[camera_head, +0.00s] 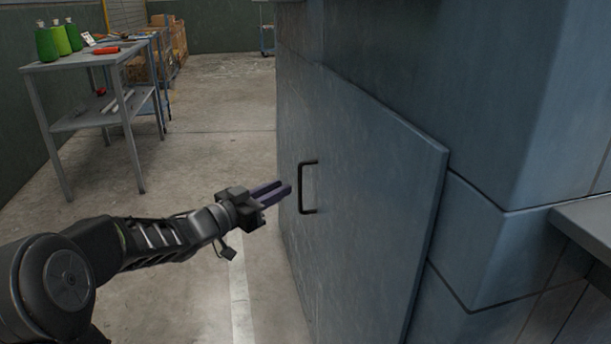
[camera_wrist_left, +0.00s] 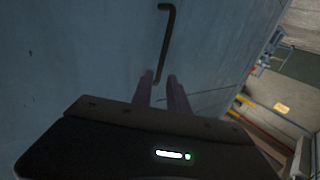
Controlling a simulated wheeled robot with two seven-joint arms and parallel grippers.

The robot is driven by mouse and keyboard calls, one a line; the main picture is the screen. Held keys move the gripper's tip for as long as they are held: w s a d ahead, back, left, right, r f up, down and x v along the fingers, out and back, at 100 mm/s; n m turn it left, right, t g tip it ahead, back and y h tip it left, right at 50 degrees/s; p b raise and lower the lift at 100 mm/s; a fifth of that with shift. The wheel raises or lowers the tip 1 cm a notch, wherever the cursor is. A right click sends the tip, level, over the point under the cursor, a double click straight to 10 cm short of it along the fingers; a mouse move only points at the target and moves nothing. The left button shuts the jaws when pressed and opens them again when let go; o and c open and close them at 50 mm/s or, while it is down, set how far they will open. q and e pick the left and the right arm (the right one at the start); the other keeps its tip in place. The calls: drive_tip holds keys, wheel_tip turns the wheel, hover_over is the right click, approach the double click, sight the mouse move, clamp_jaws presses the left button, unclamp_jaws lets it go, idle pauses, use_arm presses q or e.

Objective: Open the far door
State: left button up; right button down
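A blue-grey door panel (camera_head: 365,190) stands in the middle of the head view, its near right edge standing out a little from the cabinet. It carries a dark bar handle (camera_head: 302,187). My left gripper (camera_head: 287,189) is just left of the handle, its two purple fingers pointing at it with a small gap. In the left wrist view the handle (camera_wrist_left: 167,45) is above and ahead of the fingertips (camera_wrist_left: 161,80). The fingers look slightly apart, with nothing between them. My right gripper is not in view.
A grey work table (camera_head: 90,60) with green bottles (camera_head: 55,39) stands at the left. Shelving with cardboard boxes (camera_head: 165,45) is farther back. A grey ledge (camera_head: 585,222) juts out at the right. The concrete floor between table and door is clear.

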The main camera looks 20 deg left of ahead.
use_arm(q)
drive_tip(key=b+x, duration=0.2)
drive_tip(key=x, duration=0.5)
drive_tip(key=shift+w+d, duration=0.15)
drive_tip(key=shift+w, duration=0.25)
drive_tip(key=shift+c, duration=0.3)
clamp_jaws()
idle(0.9)
